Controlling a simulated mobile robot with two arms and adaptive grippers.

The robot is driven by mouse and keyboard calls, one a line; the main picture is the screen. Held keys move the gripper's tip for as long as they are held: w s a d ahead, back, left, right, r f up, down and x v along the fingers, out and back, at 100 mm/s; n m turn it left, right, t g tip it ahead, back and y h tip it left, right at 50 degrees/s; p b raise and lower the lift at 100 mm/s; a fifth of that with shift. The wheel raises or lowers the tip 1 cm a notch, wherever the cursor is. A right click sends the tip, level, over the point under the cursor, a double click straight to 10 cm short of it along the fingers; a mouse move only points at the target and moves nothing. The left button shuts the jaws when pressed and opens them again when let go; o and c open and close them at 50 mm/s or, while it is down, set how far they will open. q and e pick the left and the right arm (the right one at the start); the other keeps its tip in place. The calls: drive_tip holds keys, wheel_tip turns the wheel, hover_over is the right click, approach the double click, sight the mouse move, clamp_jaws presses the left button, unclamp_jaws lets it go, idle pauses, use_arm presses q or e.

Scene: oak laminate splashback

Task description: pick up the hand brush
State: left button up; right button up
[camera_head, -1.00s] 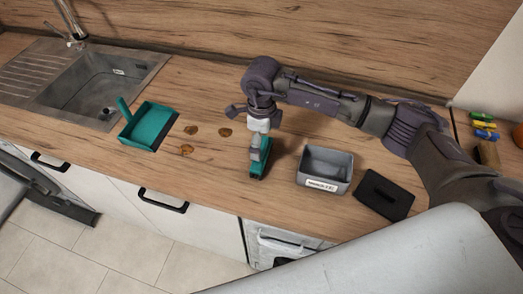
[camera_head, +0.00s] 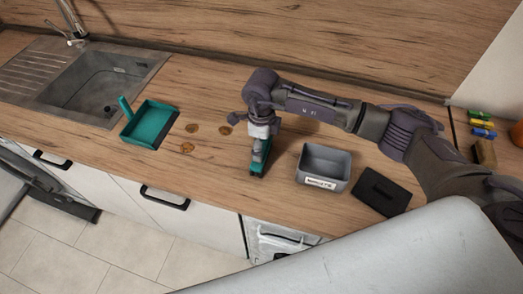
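The teal hand brush (camera_head: 259,160) with dark bristles lies on the wooden counter near its front edge, partly hidden under my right gripper. My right gripper (camera_head: 258,141) comes in from the right and points down over the brush, at or very near it. Its fingers overlap the brush in this view, so I cannot tell whether they are closed on it. My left gripper is not in view.
A teal dustpan (camera_head: 150,124) and several brown stains (camera_head: 187,147) lie left of the brush. A grey labelled bin (camera_head: 324,166) and its black lid (camera_head: 383,192) are to the right. The sink (camera_head: 98,87) is at left. Coloured pegs (camera_head: 482,124) lie at far right.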

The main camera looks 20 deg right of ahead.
sight(265, 146)
drive_tip(key=shift+r, duration=0.1)
drive_tip(key=shift+r+b, duration=0.25)
drive_tip(key=shift+b, duration=0.05)
drive_tip(key=r, duration=0.1)
drive_tip(key=r+b, duration=0.1)
drive_tip(key=s+r+b, duration=0.1)
drive_tip(key=shift+d+r, duration=0.3)
drive_tip(key=shift+r, duration=0.05)
drive_tip(key=s+d+r+b, duration=0.3)
drive_tip(key=s+r, duration=0.3)
drive_tip(key=s, duration=0.3)
drive_tip(key=shift+s+d+r, duration=0.3)
drive_tip(key=shift+d, duration=0.4)
drive_tip(key=o, duration=0.5)
drive_tip(key=c, duration=0.3)
